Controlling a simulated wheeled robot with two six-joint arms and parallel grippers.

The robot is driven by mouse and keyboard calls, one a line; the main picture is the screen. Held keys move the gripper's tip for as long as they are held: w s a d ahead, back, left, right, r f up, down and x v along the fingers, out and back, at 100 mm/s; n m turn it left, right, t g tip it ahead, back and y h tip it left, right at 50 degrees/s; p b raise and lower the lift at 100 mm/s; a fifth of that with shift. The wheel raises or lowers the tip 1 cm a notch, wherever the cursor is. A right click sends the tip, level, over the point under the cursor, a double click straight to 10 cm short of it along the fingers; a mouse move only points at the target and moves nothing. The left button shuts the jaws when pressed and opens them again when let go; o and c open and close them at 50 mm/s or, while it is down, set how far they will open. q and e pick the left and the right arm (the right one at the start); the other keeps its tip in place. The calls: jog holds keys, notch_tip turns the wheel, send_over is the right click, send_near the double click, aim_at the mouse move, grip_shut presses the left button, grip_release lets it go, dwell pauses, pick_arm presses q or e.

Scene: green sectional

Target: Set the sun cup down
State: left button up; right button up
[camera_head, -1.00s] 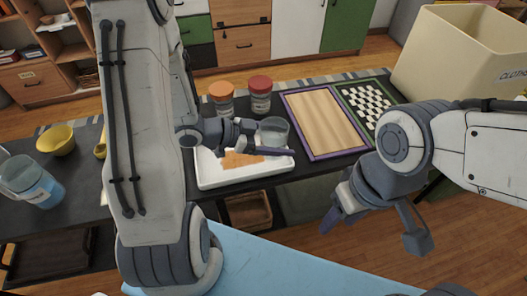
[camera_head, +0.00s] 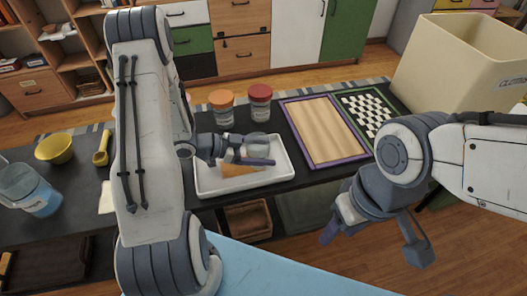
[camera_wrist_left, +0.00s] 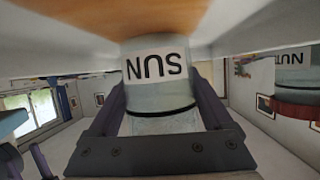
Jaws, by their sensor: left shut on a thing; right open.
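The sun cup (camera_head: 258,147) is a clear cup in my left gripper (camera_head: 250,157), partly hidden by the fingers. In the left wrist view the cup (camera_wrist_left: 158,75) shows its "SUN" label upside down, between the two fingers (camera_wrist_left: 163,112). The cup is over the white tray (camera_head: 205,189), which has an orange-brown patch (camera_head: 237,170) inside. The wrist view shows the patch close against the cup's base; I cannot tell whether they touch. My right gripper (camera_head: 376,246) is open and empty, in front of the dark table and apart from everything.
An orange-lidded jar (camera_head: 222,108) and a red-lidded jar (camera_head: 260,103) stand behind the tray. A purple-framed wooden board (camera_head: 322,130) and a checkered board (camera_head: 369,115) lie to its right. A yellow bowl (camera_head: 55,149), yellow scoop (camera_head: 102,150) and pitcher (camera_head: 38,195) are at left.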

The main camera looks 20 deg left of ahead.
pick_arm(q)
jog(key=o, duration=1.2)
jog(key=shift+f, duration=0.1)
jog(key=shift+o, duration=0.2)
jog(key=shift+r, duration=0.2)
jog(key=v, duration=1.2)
jog(key=shift+p, duration=0.3)
jog(key=shift+f, duration=0.1)
